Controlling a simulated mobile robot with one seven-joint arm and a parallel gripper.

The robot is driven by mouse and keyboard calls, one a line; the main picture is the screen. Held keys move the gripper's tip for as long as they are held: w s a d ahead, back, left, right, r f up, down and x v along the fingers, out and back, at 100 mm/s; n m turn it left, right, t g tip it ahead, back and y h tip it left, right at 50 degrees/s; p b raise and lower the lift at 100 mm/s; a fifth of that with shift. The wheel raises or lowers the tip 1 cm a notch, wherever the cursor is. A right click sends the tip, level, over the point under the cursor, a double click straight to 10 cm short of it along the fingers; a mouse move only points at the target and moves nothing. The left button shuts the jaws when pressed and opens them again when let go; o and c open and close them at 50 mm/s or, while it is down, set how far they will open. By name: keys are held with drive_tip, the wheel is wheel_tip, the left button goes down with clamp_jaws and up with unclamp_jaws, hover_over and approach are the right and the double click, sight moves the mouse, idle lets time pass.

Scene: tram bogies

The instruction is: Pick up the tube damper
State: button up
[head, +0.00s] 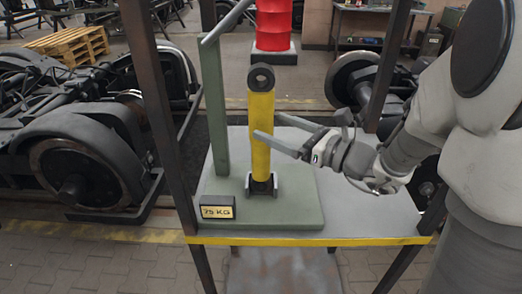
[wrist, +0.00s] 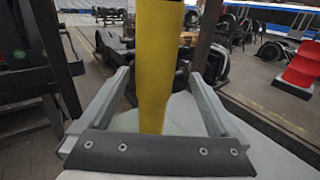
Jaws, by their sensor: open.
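The tube damper (head: 261,135) is a yellow upright cylinder with a dark ring eye at its top. Its foot sits in a dark bracket (head: 262,186) on a green base plate (head: 300,207). My gripper (head: 268,125) is open, reaching in from the right at about the upper-middle of the tube. One finger passes in front of the tube and the other lies behind it. In the wrist view the yellow tube (wrist: 157,65) stands between the two open fingers (wrist: 160,80). I cannot tell whether either finger touches it. The tube's top and foot are out of the wrist view.
A green post (head: 215,110) stands close left of the damper. Dark frame uprights (head: 150,95) flank the grey bench top (head: 350,215). A red drum (head: 273,28) stands behind.

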sight(250, 117)
drive_tip(key=x, duration=0.7)
drive_tip(key=shift+s+a+r, duration=0.15)
drive_tip(key=shift+s+a, duration=0.05)
drive_tip(key=shift+a, duration=0.05)
drive_tip(key=shift+c, duration=0.4)
clamp_jaws()
drive_tip(key=shift+r, duration=0.1)
